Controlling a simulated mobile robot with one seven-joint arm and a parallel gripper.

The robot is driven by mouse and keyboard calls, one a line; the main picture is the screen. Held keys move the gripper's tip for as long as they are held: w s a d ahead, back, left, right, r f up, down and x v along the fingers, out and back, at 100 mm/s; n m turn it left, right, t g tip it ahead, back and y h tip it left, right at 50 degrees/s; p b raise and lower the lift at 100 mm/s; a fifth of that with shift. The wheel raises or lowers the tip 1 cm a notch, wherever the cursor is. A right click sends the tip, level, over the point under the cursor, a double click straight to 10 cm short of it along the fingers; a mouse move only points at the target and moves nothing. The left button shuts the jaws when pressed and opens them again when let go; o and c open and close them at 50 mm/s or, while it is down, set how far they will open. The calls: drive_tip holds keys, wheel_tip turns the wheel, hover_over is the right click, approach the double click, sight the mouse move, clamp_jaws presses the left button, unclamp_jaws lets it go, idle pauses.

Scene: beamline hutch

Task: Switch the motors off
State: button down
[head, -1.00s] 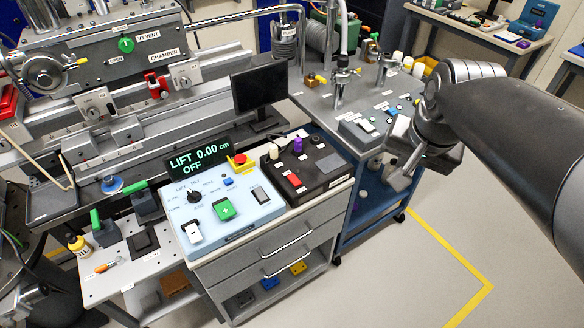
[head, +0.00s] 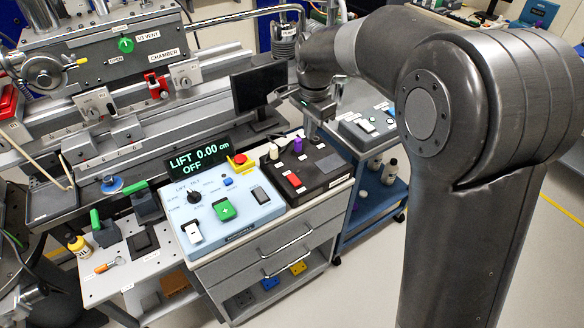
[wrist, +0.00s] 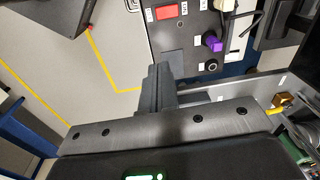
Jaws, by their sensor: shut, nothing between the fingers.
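A dark control box (head: 314,180) stands on the drawer cabinet in the head view. It carries a red rocker switch (head: 294,180), a purple knob (head: 297,145) and a pale knob (head: 273,151). The wrist view also shows the red switch (wrist: 167,13) and purple knob (wrist: 212,42). A light blue panel (head: 248,208) beside it has a black dial, a green button (head: 224,210) and a white rocker (head: 192,232). Its display (head: 197,160) reads LIFT 0.00 cm OFF. My gripper (wrist: 158,70) is shut and empty, above the dark box's far right end. The small labels are unreadable.
A red emergency button (head: 240,160) on yellow stands between the panels. A monitor (head: 259,86) stands behind them. A blue cart (head: 372,190) with equipment is at the right. A lower side table (head: 125,270) stands at the left. The floor at the right is open.

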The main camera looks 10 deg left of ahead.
drive_tip(key=w+a+f+m, duration=0.1)
drive_tip(key=a+f, duration=0.3)
drive_tip(key=a, duration=0.1)
drive_tip(key=shift+w, duration=0.35)
drive_tip(key=shift+s+d+r, duration=0.1)
drive_tip(key=shift+d, duration=0.05)
drive_tip(key=shift+s+d+r, duration=0.2)
drive_tip(key=shift+s+d, duration=0.25)
wheel_tip(320, 180, up, 14)
drive_tip(key=s+d, duration=0.2)
drive_tip(key=shift+f, duration=0.15)
idle(0.3)
